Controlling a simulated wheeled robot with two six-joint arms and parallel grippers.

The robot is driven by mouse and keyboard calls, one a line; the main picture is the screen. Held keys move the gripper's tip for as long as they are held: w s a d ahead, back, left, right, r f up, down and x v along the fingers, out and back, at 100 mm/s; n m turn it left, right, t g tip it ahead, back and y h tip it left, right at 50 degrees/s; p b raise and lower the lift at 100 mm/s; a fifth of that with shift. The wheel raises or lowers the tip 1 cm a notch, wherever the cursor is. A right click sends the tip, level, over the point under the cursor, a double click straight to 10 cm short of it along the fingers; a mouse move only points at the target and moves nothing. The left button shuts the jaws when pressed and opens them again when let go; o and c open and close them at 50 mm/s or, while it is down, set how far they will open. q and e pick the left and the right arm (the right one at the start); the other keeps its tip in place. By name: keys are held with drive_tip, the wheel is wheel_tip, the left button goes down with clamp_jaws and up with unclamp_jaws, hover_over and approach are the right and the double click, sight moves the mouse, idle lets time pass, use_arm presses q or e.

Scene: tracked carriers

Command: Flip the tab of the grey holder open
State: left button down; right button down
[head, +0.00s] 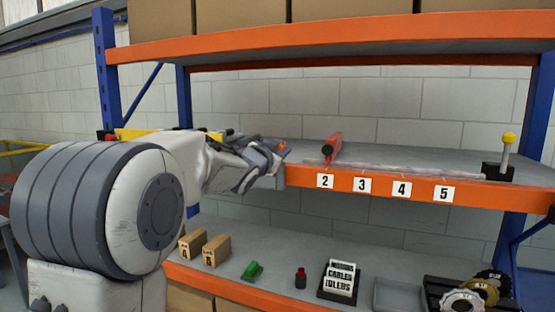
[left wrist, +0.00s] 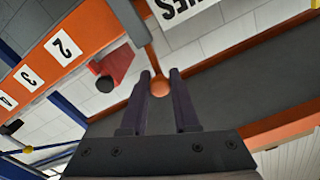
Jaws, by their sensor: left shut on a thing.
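My left gripper (head: 280,155) reaches in from the left to the front edge of the middle shelf, left of label 2. In the left wrist view, the fingertips of my left gripper (left wrist: 160,75) are closed around a small round orange knob (left wrist: 160,88). Some orange also shows at the fingertips in the head view. A white panel with black letters (left wrist: 180,8) shows beyond the fingers and is cut off by the picture edge. I cannot clearly make out the grey holder; my gripper may hide it. My right gripper is not in view.
A red piece with a dark round end (head: 335,146) stands on the middle shelf (head: 420,158) close right of my gripper. A yellow-knobbed lever (head: 508,140) is at the far right. The lower shelf holds cartons (head: 216,250), a green piece (head: 252,271) and a card holder (head: 325,292).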

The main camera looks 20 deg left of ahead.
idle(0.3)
use_arm(q)
drive_tip(key=c, duration=0.7)
unclamp_jaws()
drive_tip(key=shift+o, duration=0.2)
drive_tip(key=shift+s, duration=0.3)
drive_tip(key=s+b, duration=0.2)
drive_tip(key=s, duration=0.8)
drive_tip(key=shift+w+a, duration=0.1)
